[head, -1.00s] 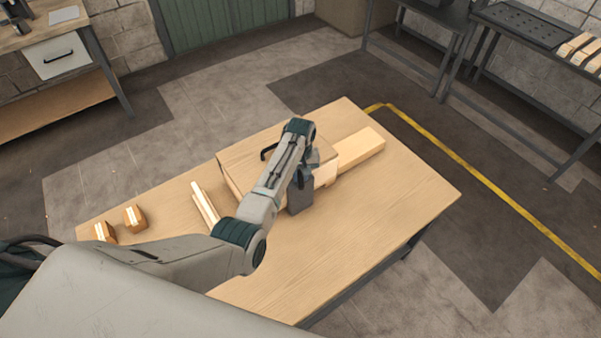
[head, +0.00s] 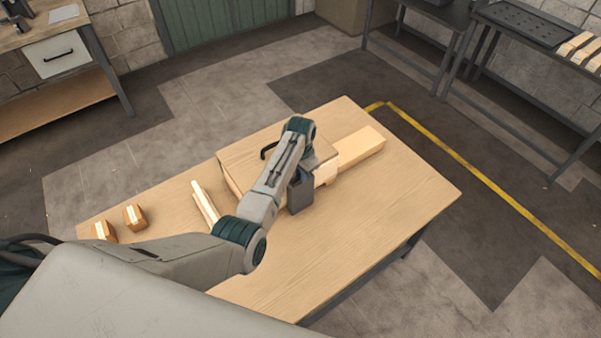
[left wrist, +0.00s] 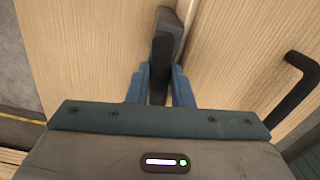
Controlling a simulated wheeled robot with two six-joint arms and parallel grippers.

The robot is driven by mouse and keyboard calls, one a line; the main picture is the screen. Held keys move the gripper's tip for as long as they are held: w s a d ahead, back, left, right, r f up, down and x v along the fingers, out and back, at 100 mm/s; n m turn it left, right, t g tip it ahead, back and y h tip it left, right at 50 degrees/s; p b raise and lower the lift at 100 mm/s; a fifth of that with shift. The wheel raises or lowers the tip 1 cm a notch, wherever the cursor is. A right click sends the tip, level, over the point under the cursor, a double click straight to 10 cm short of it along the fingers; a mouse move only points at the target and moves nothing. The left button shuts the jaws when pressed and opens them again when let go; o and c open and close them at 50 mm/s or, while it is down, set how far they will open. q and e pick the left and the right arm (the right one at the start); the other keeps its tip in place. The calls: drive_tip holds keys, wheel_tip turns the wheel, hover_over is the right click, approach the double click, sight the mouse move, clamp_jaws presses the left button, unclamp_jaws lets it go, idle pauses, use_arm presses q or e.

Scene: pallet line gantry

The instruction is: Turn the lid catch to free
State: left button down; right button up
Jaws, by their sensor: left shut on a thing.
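The wooden box (head: 238,162) with a flat lid stands on the table, and a black handle (head: 267,152) is on its lid. In the left wrist view the same handle (left wrist: 300,84) is at the right. The dark lid catch (left wrist: 167,32) is a narrow lever at the top middle of that view. The blue fingers of my left gripper (left wrist: 160,84) are shut on it, one on each side. In the head view my left wrist is over the box's front right side and hides the catch and the fingertips. My right gripper is not in view.
The box is on a wooden table (head: 385,210). A pale wood block (head: 362,147) lies right of the box, thin strips (head: 204,203) lie left of it, and two small blocks (head: 134,217) are near the left end. The table's right front is clear.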

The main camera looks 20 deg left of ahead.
use_arm(q)
drive_tip(key=shift+w+r+m, duration=0.1)
drive_tip(key=shift+m, duration=0.7)
drive_tip(key=c, duration=1.3)
unclamp_jaws()
wheel_tip(320, 180, up, 11)
drive_tip(key=b, duration=0.3)
drive_tip(key=shift+f, duration=0.2)
